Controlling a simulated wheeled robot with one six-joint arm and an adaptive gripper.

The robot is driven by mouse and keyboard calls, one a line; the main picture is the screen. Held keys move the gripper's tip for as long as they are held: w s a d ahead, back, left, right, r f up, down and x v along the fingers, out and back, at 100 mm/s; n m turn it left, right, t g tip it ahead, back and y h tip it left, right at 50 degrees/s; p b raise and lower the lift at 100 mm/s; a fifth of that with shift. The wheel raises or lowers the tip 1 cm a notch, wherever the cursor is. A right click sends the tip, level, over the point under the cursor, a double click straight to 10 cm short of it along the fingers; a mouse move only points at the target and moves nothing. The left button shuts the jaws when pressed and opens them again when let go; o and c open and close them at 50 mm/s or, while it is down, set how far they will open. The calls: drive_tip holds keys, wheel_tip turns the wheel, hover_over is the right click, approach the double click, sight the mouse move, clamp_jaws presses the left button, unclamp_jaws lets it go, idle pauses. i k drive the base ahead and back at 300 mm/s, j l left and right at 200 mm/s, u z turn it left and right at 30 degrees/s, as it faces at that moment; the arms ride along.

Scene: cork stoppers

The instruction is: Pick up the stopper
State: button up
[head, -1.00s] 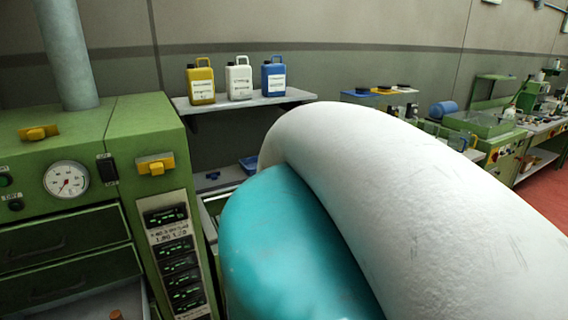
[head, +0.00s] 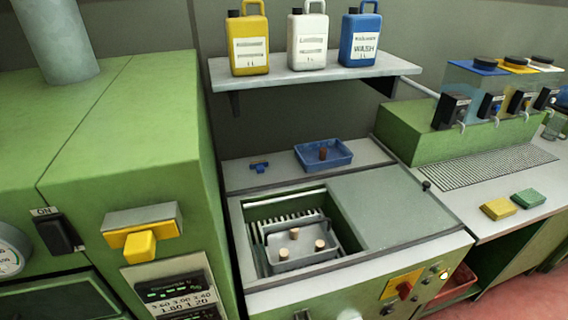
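Several cork stoppers show, and the view does not tell which one the task means. A dark brown stopper (head: 323,153) stands in a small blue tray (head: 340,161) on the grey ledge behind the open bath. Paler stoppers, one (head: 294,233) at the back, one (head: 283,253) at the left and one (head: 320,244) at the right, stand in a grey tray (head: 303,265) inside the bath. My gripper is not in view.
The open bath (head: 262,203) is sunk in a green bench, with a flat grey cover (head: 385,215) to its right. A green cabinet (head: 150,150) stands close on the left. Yellow (head: 248,45), white (head: 307,45) and blue (head: 360,42) canisters stand on a shelf above.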

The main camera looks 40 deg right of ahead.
sight(322, 151)
drive_tip(key=z, duration=0.85)
